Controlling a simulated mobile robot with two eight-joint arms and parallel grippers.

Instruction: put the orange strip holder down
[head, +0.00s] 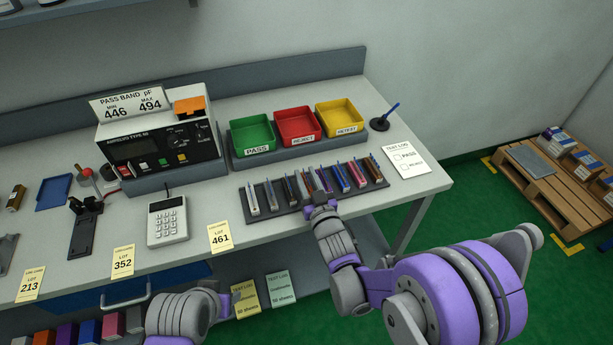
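A dark rack (281,209) near the front edge of the bench holds several slim strip holders of different colours standing in a row. My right gripper (321,199) is at the front of the rack's middle, close to the holders there. Its fingertips are small and partly hidden by the wrist, so I cannot tell whether it is open or shut on a holder. I cannot pick out an orange strip holder with certainty. My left arm shows at the bottom, but its gripper is not clearly visible.
Green (252,133), red (297,125) and yellow (339,118) trays stand behind the rack. A tester (150,152) with an orange piece (189,106) on top is to the left. A calculator (167,220) and a test log sheet (407,161) flank the rack.

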